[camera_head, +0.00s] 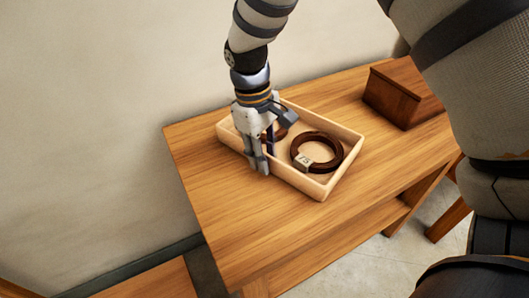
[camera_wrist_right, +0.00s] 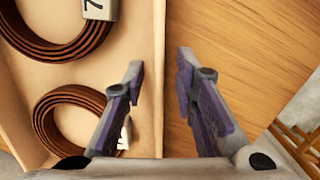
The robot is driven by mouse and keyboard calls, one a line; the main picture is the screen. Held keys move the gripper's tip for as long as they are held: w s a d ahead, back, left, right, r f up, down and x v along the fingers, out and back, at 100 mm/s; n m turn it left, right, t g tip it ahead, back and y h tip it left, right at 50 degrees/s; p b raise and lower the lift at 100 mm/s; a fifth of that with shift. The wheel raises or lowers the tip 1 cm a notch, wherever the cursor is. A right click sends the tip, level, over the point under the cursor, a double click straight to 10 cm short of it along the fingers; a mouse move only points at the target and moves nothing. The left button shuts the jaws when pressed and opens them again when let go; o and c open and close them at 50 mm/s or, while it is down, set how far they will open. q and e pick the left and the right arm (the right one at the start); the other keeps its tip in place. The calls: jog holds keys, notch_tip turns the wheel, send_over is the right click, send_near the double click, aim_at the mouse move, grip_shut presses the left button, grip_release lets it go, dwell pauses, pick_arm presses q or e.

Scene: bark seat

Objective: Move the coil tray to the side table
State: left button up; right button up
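The coil tray (camera_head: 345,168) is a shallow, pale wooden tray on a wooden table (camera_head: 215,190). It holds two brown coils with white tags; one coil (camera_head: 330,164) shows clearly, the other (camera_head: 281,132) is partly hidden by my gripper. My right gripper (camera_head: 264,160) is at the tray's near-left wall, pointing down. In the right wrist view, its open fingers (camera_wrist_right: 160,85) stand either side of the tray wall (camera_wrist_right: 157,120), one inside and one outside. I see a gap between fingers and wall. My left gripper is out of view. I cannot tell which surface is the side table.
A dark brown wooden box (camera_head: 400,92) stands on the table behind and right of the tray. Another wooden surface (camera_head: 150,282) shows at the bottom left. The tabletop left and in front of the tray is clear. A wall rises behind the table.

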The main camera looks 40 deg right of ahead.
notch_tip(320, 180, up, 12)
jog(key=w, duration=0.1)
jog(key=shift+w+a+p, duration=0.35)
jog(key=shift+a, duration=0.05)
dwell(0.3)
